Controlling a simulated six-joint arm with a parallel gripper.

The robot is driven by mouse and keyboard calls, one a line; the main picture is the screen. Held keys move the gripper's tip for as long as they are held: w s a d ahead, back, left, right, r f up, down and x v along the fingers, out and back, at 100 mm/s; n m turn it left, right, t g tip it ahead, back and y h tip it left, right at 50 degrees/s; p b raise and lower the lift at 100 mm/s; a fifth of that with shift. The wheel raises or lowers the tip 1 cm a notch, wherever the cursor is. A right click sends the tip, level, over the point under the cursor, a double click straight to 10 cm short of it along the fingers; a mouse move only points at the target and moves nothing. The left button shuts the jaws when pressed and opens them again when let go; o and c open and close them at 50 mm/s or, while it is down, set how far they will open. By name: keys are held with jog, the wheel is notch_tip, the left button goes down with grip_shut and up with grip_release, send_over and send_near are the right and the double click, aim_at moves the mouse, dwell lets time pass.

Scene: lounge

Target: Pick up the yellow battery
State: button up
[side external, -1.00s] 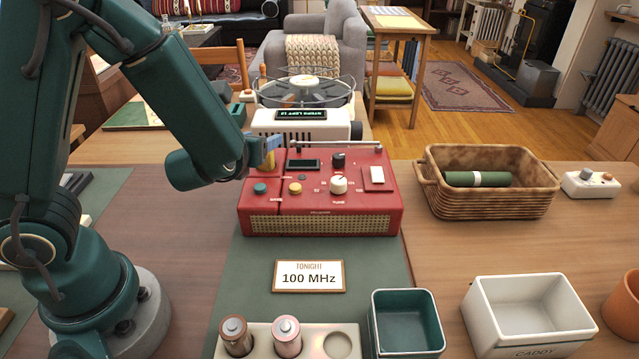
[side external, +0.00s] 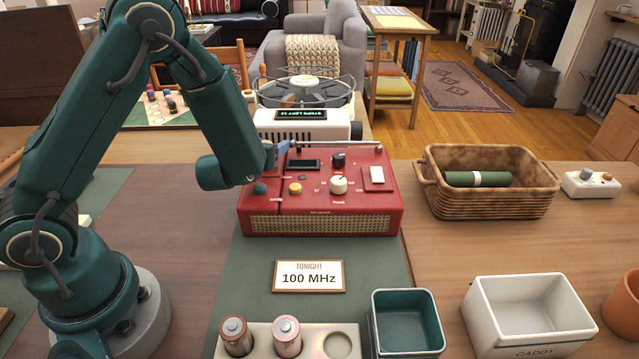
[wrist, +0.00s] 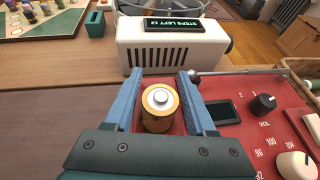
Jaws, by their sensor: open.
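The yellow battery (wrist: 158,112) stands upright at the left part of the red radio (side external: 330,205), with its silver end up in the wrist view. My gripper (wrist: 160,80) is open, with one blue finger on each side of the battery. Small gaps seem to show between the fingers and the battery. In the side view my gripper (side external: 277,157) is low over the radio's left end and hides the battery.
A white device with a display (side external: 303,125) stands just behind the radio. In front are a sign (side external: 309,277), a holder with two batteries (side external: 262,348) and a green bin (side external: 407,320). A basket (side external: 487,205) and white caddy (side external: 530,320) stand right.

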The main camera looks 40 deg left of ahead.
grip_shut()
jog(key=shift+r, duration=0.15)
